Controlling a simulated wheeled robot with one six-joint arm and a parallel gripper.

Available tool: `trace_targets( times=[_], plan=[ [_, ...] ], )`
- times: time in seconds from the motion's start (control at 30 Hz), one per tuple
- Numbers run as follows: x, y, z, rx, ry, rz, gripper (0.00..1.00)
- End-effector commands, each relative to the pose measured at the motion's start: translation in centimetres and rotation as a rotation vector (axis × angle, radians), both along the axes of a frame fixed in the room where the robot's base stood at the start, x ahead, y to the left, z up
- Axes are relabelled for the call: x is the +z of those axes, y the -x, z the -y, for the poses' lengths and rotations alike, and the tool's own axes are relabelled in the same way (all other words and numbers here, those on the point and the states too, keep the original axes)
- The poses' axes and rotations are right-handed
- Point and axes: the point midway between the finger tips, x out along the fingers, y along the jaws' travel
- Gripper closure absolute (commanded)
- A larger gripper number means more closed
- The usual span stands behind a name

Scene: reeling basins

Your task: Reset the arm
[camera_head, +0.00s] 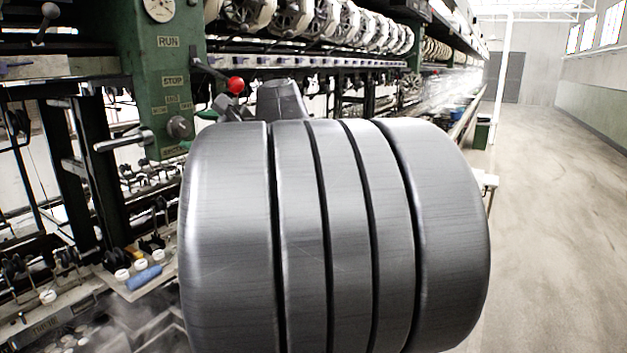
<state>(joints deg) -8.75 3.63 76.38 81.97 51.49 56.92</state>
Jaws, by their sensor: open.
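A large grey banded cylinder (345,235), part of my own arm, fills the middle and lower part of the head view, close to the camera. A smaller grey tapered part (282,101) of my arm shows just above and behind it. My gripper cannot be made out in this view; the near arm link covers much of the area where it could be.
A green machine post (165,75) with a gauge and a red-knobbed lever (236,85) stands close behind my arm at left. A reeling machine with rows of reels (330,18) runs into the distance. Small white pieces and a blue roll (144,277) lie at lower left. Open floor (560,220) is at right.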

Motion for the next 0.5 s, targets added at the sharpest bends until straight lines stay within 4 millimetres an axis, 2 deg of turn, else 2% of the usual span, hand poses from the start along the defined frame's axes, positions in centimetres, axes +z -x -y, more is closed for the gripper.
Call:
trace_targets(
  times=[0.2, 0.5],
  plan=[
    [0.1, -2.2, -3.9, 0.005, 0.001, -0.003, 0.44],
    [0.5, -2.0, -3.4, -0.001, -0.131, -0.226, 0.44]
  ],
)
